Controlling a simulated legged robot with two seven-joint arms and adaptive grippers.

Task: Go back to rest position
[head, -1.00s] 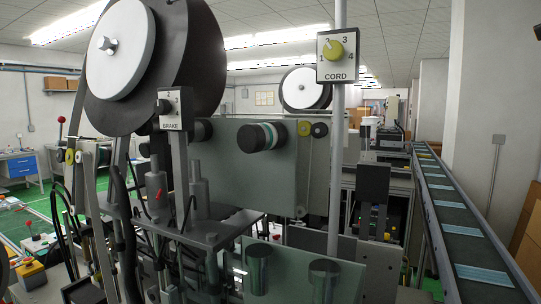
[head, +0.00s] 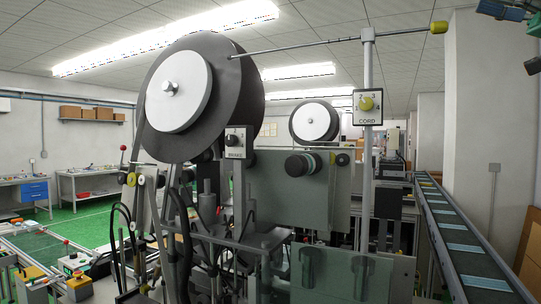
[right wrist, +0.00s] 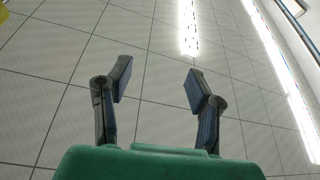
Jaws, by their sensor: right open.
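My right gripper (right wrist: 158,80) is open and empty in the right wrist view. Its two dark fingers with blue pads are spread apart, with only the tiled ceiling and a light strip behind them. Dark and blue parts at the top right edge of the head view look like part of my right arm or gripper, but they are cut off. My left gripper is not in view.
A mask machine with a big dark reel (head: 205,95) fills the middle. A tall pole (head: 367,190) with a horizontal rod on top stands close in front. A conveyor (head: 455,225) carrying blue masks runs along the right. Workbenches (head: 88,186) and green floor lie at the left.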

